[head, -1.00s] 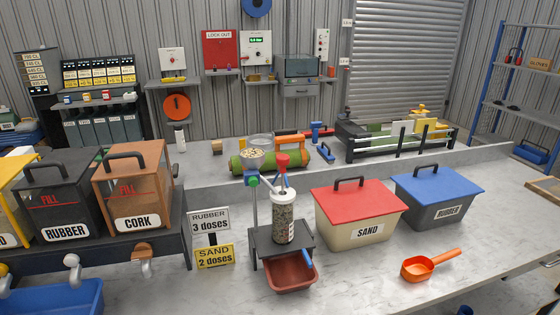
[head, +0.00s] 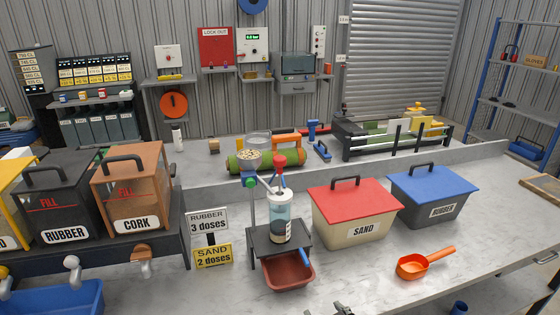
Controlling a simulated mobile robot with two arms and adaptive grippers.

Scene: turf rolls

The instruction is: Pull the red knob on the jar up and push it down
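The clear jar (head: 279,212) stands upright on a small dark stand (head: 263,245) in the middle of the bench. Dark granules lie in its lower part, and its upper part looks clear. The red knob (head: 280,161) is above the jar's lid, on a stem. A dark tip at the bottom edge, which looks like part of my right gripper (head: 343,308), is well below and to the right of the jar. Its fingers are mostly cut off. My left gripper is not in view.
A red tray (head: 287,274) is under the stand. A hopper with pellets (head: 250,158) stands just left of the knob. The red-lidded SAND bin (head: 352,222), the blue-lidded RUBBER bin (head: 433,205) and an orange scoop (head: 412,267) are to the right.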

